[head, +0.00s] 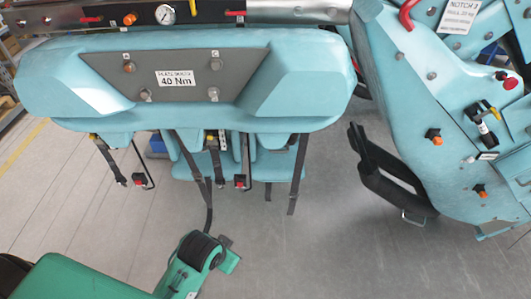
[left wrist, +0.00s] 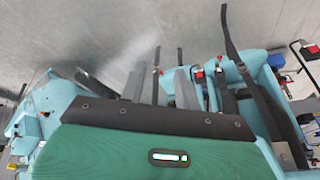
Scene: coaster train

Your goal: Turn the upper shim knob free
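The higher one (head: 433,135), which I take for the upper shim knob, is left of and above the lower orange knob (head: 480,191). My left gripper (head: 229,262) is low in the middle of the head view, below the hanging straps and well away from both knobs. My right gripper is not in view.
A teal seat unit (head: 300,110) with a grey "40 Nm" plate (head: 205,75) hangs across the upper left, black straps (head: 297,175) below it. A black padded bar (head: 385,180) juts out left of the side panel. A rail with a gauge (head: 167,12) runs above. Open floor (head: 340,250) lies below.

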